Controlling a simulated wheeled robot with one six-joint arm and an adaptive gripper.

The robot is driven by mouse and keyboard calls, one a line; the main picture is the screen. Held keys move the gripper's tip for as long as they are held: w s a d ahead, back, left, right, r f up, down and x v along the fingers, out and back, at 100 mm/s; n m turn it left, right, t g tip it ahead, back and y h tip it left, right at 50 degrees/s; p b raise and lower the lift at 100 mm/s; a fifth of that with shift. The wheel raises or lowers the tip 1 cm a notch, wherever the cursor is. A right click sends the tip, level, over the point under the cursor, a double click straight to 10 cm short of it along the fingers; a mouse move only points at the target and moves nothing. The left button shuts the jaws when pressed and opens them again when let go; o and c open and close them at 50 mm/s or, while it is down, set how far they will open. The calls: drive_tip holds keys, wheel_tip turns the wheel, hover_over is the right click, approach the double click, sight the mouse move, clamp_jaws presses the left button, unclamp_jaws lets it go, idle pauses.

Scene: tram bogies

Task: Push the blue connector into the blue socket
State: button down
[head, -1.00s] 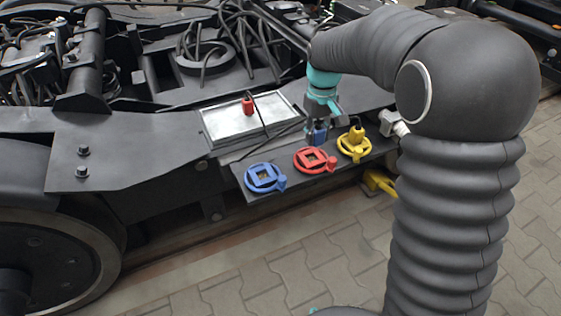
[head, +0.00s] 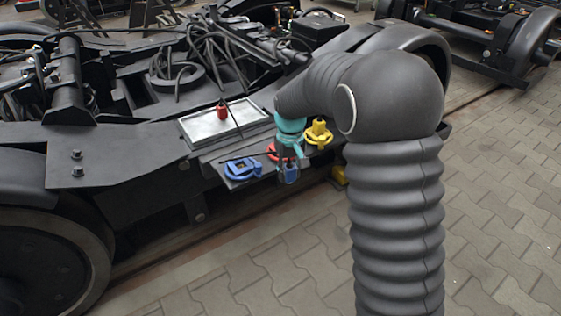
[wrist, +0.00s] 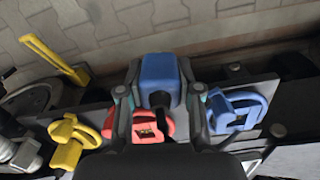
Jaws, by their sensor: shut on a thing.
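My gripper (head: 289,166) is shut on the blue connector (head: 291,174) and holds it in front of the red socket. In the wrist view the blue connector (wrist: 158,80) sits between the two fingers of my gripper (wrist: 157,92), its black cable end toward the camera. The blue socket (head: 242,169) is a ring on the dark shelf, to the left of my gripper; in the wrist view the blue socket (wrist: 237,111) is to the right of the connector, apart from it. Its square opening is only partly visible.
The red socket (wrist: 150,131) is partly hidden by my gripper. The yellow socket (head: 318,134) holds a yellow connector. A red connector (head: 221,110) stands on a grey tray (head: 196,130) behind the shelf. A yellow bracket (wrist: 58,61) juts below. Paved floor is free in front.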

drive_tip(key=s+d+f+m, duration=0.2)
drive_tip(key=s+d+f, duration=0.1)
drive_tip(key=d+f, duration=0.4)
drive_tip(key=s+d+f+m, duration=0.2)
drive_tip(key=s+d+f, duration=0.1)
drive_tip(key=d+f, duration=0.4)
wheel_tip(320, 180, down, 3)
drive_tip(key=shift+d+r, duration=0.2)
drive_tip(key=shift+d, duration=0.1)
